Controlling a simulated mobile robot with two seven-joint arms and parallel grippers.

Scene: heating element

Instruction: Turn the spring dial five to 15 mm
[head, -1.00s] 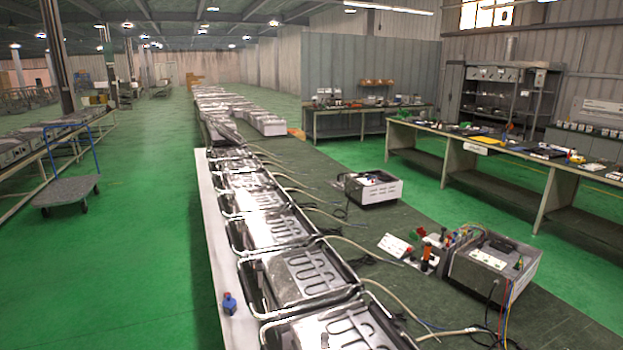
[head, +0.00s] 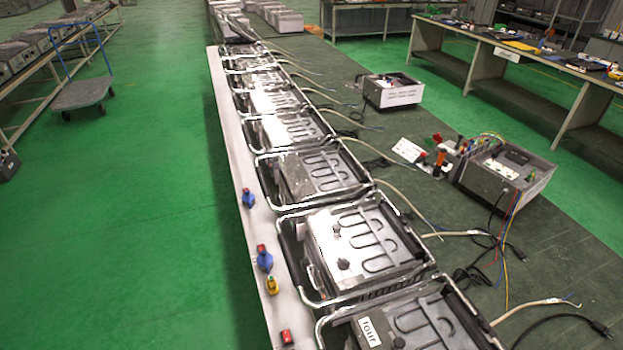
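Neither of my grippers is in view. A row of metal heating element units (head: 318,172) runs away from me along a long bench. The nearest unit, cut off by the bottom edge, carries a white label (head: 369,332) that reads "four". I see no label reading "five", and I cannot tell which part is spring dial five. No 15 mm marking can be read.
Small coloured parts stand on the white ledge (head: 232,140): two blue and red ones (head: 249,198) (head: 264,258), a yellow one (head: 272,285) and a red one (head: 286,338). A grey instrument box (head: 505,168) with wires sits right.

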